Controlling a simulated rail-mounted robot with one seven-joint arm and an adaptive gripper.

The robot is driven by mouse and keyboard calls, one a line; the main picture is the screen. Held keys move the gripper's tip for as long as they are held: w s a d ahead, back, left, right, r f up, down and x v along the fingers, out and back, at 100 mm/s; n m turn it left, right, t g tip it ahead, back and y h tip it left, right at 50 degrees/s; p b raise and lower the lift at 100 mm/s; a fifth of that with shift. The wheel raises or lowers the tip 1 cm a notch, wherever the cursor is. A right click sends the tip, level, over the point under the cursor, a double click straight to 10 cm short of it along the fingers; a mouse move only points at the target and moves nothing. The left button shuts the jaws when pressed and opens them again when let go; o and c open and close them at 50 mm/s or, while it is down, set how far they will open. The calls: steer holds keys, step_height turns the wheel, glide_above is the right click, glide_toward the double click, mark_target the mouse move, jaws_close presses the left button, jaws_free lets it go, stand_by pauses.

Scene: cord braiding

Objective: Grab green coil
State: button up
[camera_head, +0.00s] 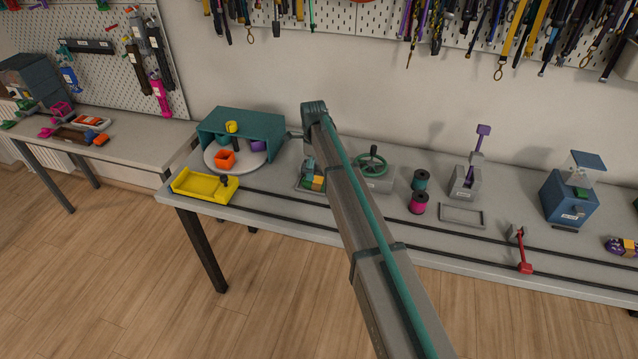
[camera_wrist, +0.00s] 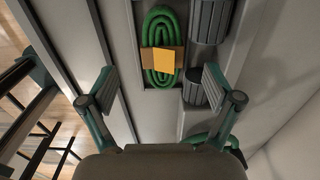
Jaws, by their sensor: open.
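The green coil (camera_wrist: 163,35) shows at the top middle of the wrist view, with a brown band and an orange-yellow tag across it. It lies in a shallow grey tray (camera_wrist: 140,75) on the bench. In the head view the coil (camera_head: 318,184) is partly hidden behind my arm. My gripper (camera_wrist: 160,86) is open and empty, with its two fingers spread to either side of the coil's column. The coil lies ahead of the fingertips, apart from them. In the head view my gripper is mostly hidden by my arm.
Ribbed grey cylinders (camera_wrist: 195,88) stand close right of the tray in the wrist view. A green handwheel (camera_head: 372,160), thread spools (camera_head: 418,203) and a yellow tray (camera_head: 203,185) share the bench. Dark rails (camera_head: 290,221) run along its front.

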mark_target(315, 181)
steer(key=shift+w+d+f+p, duration=0.1)
steer(key=shift+f+p, duration=0.6)
steer(key=shift+f, duration=0.75)
steer(key=shift+d+f+p, duration=0.1)
steer(key=shift+f+p, duration=0.55)
steer(key=shift+f, duration=0.8)
steer(key=c, duration=1.5)
steer(key=shift+o, duration=0.2)
steer(key=shift+r, duration=0.2)
